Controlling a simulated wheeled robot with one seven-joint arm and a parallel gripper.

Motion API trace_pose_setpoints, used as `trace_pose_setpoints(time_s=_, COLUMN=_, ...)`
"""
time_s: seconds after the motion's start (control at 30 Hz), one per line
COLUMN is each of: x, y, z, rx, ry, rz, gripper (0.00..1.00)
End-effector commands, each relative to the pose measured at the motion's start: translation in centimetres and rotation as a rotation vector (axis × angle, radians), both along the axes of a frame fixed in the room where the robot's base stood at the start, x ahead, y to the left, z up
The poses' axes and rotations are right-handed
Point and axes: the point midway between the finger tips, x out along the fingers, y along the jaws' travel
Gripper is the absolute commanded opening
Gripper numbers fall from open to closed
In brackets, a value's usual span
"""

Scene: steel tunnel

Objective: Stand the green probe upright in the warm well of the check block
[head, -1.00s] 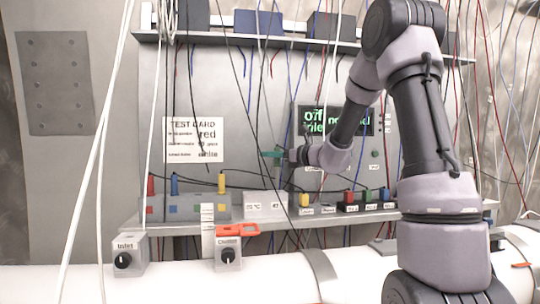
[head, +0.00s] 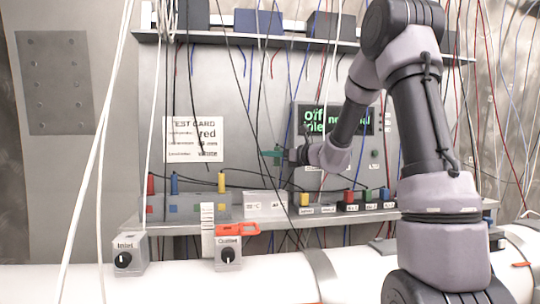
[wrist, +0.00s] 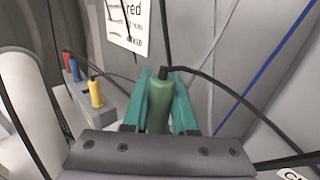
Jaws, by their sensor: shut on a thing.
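The green probe (wrist: 159,105) stands between the two teal fingers of my gripper (wrist: 160,98) in the wrist view, with a black cable running from its top. In the head view my gripper (head: 272,154) is shut on it, held well above the shelf; the probe itself is hardly distinct there. A pale block with two small labels, one reading °C (head: 265,205), sits on the shelf below my gripper and looks like the check block. Its wells cannot be made out, nor which is warm.
A grey rack (head: 190,208) with red, blue and yellow probes stands left of the pale block. Many hanging cables cross the space. A display (head: 334,120) is behind my arm; a white pipe (head: 190,285) runs below.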

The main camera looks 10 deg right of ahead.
Motion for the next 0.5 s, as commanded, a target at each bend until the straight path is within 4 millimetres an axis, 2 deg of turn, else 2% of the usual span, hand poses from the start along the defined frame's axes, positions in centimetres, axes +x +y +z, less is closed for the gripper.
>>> trace_pose_setpoints(time_s=0.5, x=0.02, y=-0.01, z=-0.86, rx=0.001, ry=0.001, rz=0.0, gripper=0.0)
